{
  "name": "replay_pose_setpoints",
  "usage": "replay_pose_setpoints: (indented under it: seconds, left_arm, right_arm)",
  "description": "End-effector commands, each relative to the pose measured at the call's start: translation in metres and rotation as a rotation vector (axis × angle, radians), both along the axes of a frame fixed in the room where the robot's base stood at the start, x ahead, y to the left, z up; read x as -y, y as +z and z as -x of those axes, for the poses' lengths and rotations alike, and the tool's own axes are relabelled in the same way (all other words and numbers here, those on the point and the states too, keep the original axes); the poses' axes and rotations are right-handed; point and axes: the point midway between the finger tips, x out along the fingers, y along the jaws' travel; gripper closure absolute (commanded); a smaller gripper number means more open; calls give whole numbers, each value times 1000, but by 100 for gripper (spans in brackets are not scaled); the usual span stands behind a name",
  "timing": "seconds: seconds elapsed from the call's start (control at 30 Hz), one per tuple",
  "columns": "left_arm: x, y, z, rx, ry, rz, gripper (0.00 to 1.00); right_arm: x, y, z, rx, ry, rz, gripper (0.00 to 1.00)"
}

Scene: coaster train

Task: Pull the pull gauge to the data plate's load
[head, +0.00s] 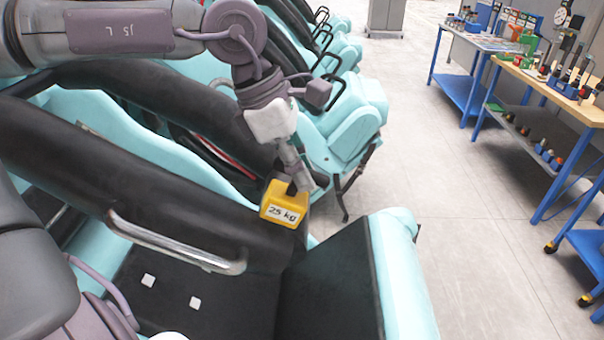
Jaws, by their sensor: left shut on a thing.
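A yellow block (284,204) marked "25 kg" is in the middle of the head view, in front of the black padded bar of a train seat. My left gripper (293,184) points down and is shut on the block's dark top part. The fingers hide some of that top. I cannot tell whether this block is part of the pull gauge. I cannot make out a data plate. My right gripper is not in view.
A black restraint with a metal handle (178,246) crosses the turquoise and black seat. Further seats (345,120) stand behind. At right are a blue-legged bench (552,92) with tools and a round white dial (563,17). Clear grey floor lies between.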

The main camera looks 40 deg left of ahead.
Motion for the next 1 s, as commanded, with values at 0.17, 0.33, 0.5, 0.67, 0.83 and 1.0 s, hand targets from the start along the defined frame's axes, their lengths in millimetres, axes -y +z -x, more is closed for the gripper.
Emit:
replay_pose_setpoints:
  seconds: [0.17, 0.33, 0.5, 0.67, 0.83, 1.0]
  left_arm:
    - [0, 18, -2, 15, 3, 1, 100]
    - [1, 20, -3, 21, 3, 5, 100]
    - [0, 19, -3, 17, 3, 4, 56]
    - [0, 17, -2, 13, 2, 2, 56]
    - [-1, 18, -2, 11, 3, 1, 56]
    - [-7, 38, 2, 15, 3, 1, 56]
  right_arm:
    - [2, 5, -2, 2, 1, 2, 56]
    - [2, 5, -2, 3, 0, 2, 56]
    - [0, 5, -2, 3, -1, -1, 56]
    - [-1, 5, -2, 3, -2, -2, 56]
    - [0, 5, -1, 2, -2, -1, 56]
    - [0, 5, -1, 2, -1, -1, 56]
